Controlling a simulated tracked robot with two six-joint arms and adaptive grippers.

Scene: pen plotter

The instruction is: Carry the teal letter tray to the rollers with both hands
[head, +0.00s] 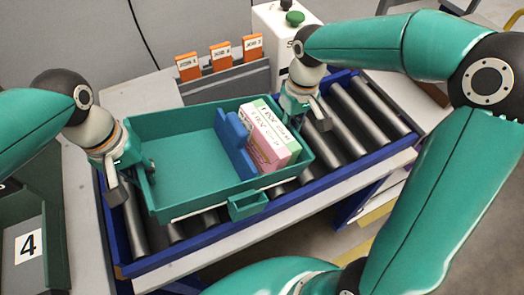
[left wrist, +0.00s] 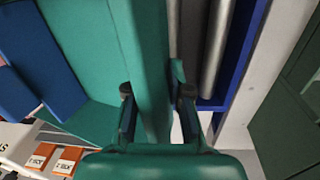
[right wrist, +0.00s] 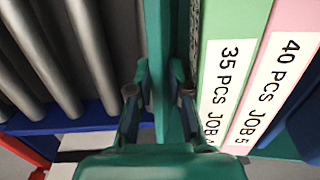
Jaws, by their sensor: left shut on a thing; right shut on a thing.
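The teal letter tray (head: 185,165) is over the roller conveyor in the head view. It holds a blue divider piece (head: 234,143) and green and pink boxes (head: 268,138) at its right end. My left gripper (head: 132,178) is shut on the tray's left wall, which also shows between the fingers in the left wrist view (left wrist: 148,60). My right gripper (head: 312,112) is shut on the tray's right wall, seen edge-on in the right wrist view (right wrist: 168,50). I cannot tell whether the tray's bottom touches the rollers (head: 360,110).
The conveyor has a blue frame (head: 340,162) with bare rollers right of the tray. Orange job cards (head: 220,55) stand in a rack behind. A green button (head: 294,18) tops a white post.

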